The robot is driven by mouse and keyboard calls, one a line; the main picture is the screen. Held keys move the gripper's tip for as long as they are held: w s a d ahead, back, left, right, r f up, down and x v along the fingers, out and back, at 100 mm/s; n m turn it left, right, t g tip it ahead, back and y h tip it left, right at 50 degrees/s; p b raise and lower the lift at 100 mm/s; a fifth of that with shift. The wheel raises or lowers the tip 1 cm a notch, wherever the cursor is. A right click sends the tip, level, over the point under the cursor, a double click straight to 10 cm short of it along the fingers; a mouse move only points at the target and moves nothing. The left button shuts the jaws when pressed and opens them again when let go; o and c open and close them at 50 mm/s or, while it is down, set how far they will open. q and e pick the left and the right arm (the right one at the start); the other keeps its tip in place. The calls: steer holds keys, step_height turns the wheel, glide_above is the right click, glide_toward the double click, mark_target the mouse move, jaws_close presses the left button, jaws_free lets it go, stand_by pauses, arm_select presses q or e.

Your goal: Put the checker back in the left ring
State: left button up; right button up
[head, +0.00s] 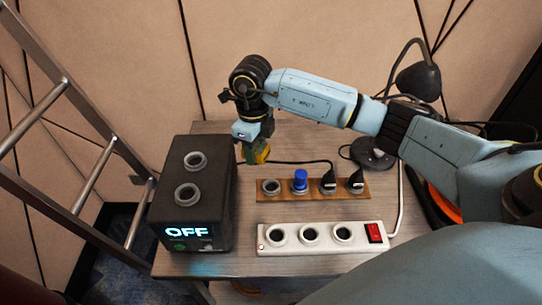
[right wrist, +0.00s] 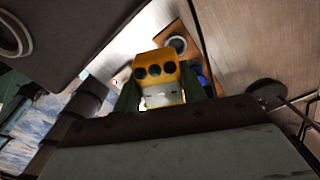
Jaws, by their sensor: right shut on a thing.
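The checker (right wrist: 163,90) is a yellow block with three dark round spots, held between the dark green fingers of my right gripper (right wrist: 165,97) in the right wrist view. In the head view my right gripper (head: 254,150) is shut on it, above the table between the dark box and the wooden strip (head: 323,194). The left ring (head: 270,187) of that strip is empty, just right of and below the gripper in the picture. The checker is clear of the ring. Its lower end is hard to make out. My left gripper is not in view.
The dark box (head: 215,215) shows "OFF" and has two empty rings on top. The strip holds a blue plug (head: 300,181) and two black plugs with cables. A white power strip (head: 290,247) with three sockets and a red switch lies in front. A lamp (head: 415,80) stands behind.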

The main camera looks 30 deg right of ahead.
steer(key=d+f+m+b, duration=0.1)
steer(key=f+m, duration=0.2)
steer(key=m, duration=0.1)
steer(key=d+f+m+b, duration=0.1)
steer(key=f+m, duration=0.3)
steer(key=d+f+m+b, duration=0.1)
steer(key=d+f+m, duration=0.1)
steer(key=f+m, duration=0.2)
steer(key=shift+s+m+b, duration=0.3)
steer(key=shift+s+m, duration=0.05)
steer(key=shift+m, duration=0.15)
steer(key=shift+f, duration=0.4)
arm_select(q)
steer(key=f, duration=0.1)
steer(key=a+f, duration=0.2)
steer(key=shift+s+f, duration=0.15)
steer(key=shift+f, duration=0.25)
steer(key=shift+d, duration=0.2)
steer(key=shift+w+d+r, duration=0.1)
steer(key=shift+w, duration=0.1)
